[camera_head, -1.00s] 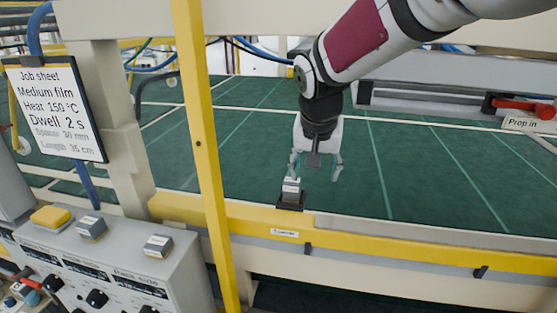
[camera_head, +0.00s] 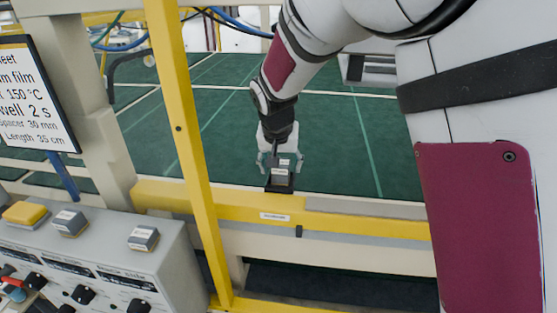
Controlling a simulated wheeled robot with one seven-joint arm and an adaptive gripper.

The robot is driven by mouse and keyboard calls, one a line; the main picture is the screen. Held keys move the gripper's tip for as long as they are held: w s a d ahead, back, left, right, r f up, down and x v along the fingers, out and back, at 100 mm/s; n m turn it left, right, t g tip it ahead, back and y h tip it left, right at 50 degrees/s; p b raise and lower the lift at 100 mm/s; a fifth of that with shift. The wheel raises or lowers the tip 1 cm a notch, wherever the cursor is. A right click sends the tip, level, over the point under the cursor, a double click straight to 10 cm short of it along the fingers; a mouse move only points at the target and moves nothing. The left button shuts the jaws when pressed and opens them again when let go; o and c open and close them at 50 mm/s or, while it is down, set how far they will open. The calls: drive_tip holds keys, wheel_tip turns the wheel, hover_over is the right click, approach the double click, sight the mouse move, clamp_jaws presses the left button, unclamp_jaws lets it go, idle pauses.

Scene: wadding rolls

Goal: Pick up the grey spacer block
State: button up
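A grey block (camera_head: 281,172) with a pale label on top sits in a small black holder (camera_head: 280,187) on the yellow rail at the near edge of the green bed. My gripper (camera_head: 281,164) is open above and behind it, pointing down, with one finger to each side of the block in the picture. I cannot tell whether the fingers touch it. Two more grey blocks with labels, a left one (camera_head: 69,222) and a right one (camera_head: 143,238), stand on the control panel, away from my gripper.
A yellow post (camera_head: 180,128) rises left of my gripper. The control panel (camera_head: 120,268) with a yellow block (camera_head: 25,214) and the job sheet (camera_head: 34,105) is at the left. The green bed (camera_head: 225,125) behind the rail is clear.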

drive_tip(key=shift+w+f, duration=0.1)
drive_tip(key=shift+f, duration=0.15)
drive_tip(key=c, duration=1.3)
drive_tip(key=shift+r, duration=0.15)
